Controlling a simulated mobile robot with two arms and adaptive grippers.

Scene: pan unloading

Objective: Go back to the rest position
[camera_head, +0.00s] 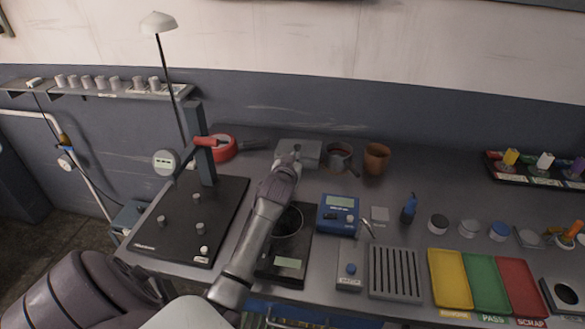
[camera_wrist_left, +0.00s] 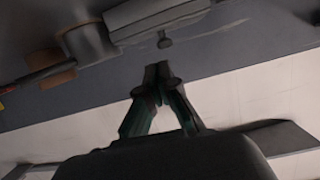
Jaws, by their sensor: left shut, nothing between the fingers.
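My left arm reaches up across the bench in the head view. Its gripper (camera_head: 291,158) is over the back of the bench by a grey box (camera_head: 311,154), and is small and partly merged with it there. In the left wrist view the fingers (camera_wrist_left: 158,70) meet at the tips with nothing between them. The grey box (camera_wrist_left: 155,18) is beyond them, apart from the tips in the picture. A black scale (camera_head: 290,264) with a round dark pan (camera_head: 289,222) on it is partly hidden by my forearm. My right gripper is not in view.
A dark pot (camera_head: 340,160) and brown cup (camera_head: 376,158) stand right of the box. A black-based stand (camera_head: 168,235) is on the left. A blue device (camera_head: 338,215), slotted grey tray (camera_head: 396,273) and yellow, green and red trays (camera_head: 489,280) are on the right.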

